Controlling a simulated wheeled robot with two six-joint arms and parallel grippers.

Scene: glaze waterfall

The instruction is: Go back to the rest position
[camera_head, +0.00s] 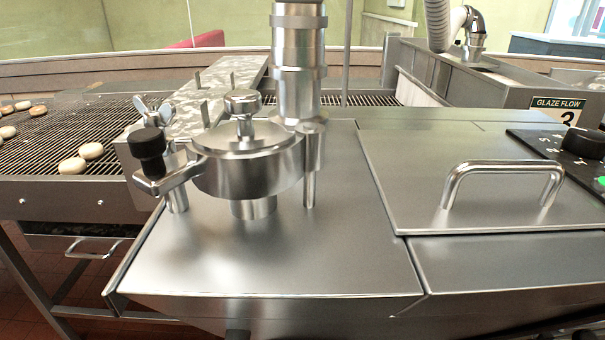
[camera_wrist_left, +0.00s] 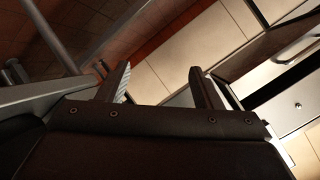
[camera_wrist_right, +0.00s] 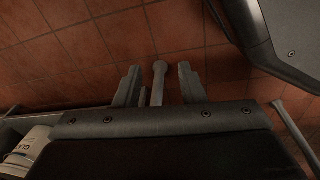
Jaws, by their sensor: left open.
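Neither of my grippers shows in the head view. In the left wrist view, my left gripper (camera_wrist_left: 160,76) is open, with its two dark fingers apart and nothing between them. Pale floor tiles lie beyond it. In the right wrist view, my right gripper (camera_wrist_right: 159,76) has its two grey fingers apart. A grey rod with a rounded end (camera_wrist_right: 159,69) shows between them, with gaps on both sides. I cannot tell how far beyond the fingers it is. Red-brown floor tiles (camera_wrist_right: 110,35) lie behind.
In the head view, a steel glazing machine (camera_head: 270,255) with a clamped round pot (camera_head: 248,165) and a handled lid (camera_head: 420,205) fills the front. A wire conveyor (camera_head: 40,150) carries several donuts. A white labelled bucket (camera_wrist_right: 30,148) stands lower left in the right wrist view.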

